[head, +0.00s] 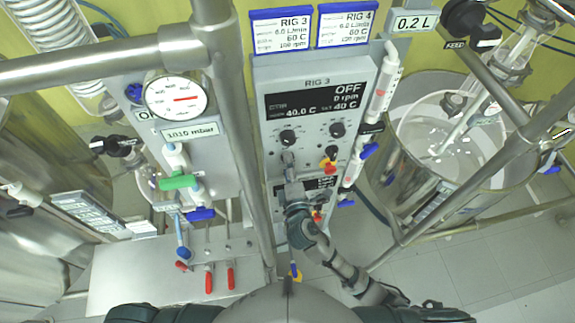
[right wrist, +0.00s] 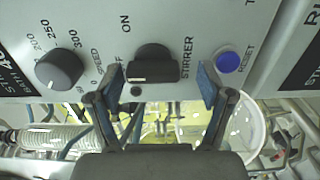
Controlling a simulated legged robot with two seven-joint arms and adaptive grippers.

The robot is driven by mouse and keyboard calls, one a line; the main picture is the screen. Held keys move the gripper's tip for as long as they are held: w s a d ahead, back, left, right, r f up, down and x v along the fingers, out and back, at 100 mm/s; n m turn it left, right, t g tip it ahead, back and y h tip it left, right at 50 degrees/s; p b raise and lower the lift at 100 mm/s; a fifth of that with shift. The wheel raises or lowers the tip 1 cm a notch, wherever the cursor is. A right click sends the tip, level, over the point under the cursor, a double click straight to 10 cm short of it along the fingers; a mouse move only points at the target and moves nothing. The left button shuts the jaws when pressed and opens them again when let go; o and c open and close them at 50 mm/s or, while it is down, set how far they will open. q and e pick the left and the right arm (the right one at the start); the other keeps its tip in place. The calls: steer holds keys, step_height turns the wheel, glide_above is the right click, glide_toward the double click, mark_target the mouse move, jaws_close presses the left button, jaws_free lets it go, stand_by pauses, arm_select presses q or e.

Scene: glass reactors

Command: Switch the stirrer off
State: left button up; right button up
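The RIG 3 control panel (head: 318,82) stands in the middle of the head view. Its display (head: 315,103) reads OFF, 0 rpm and 40.0 C. In the right wrist view the black STIRRER switch knob (right wrist: 153,65) sits beneath the ON mark. The OFF mark is partly hidden behind a finger. My right gripper (right wrist: 160,82) is open, one fingertip on each side of the knob, with visible gaps. In the head view my right gripper (head: 291,185) is at the lower part of the panel. My left gripper is not in view.
In the right wrist view the SPEED knob (right wrist: 58,68) is left of the switch and the blue RESET button (right wrist: 228,62) is right. A glass vessel (head: 440,135) and metal rails (head: 455,185) stand on the right. A pressure gauge (head: 176,98) is on the left.

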steer(key=shift+r, duration=0.1)
steer(key=s+d, duration=0.2)
steer(key=s, duration=0.9)
steer(key=shift+s+d, duration=0.15)
steer(key=shift+s, duration=0.2)
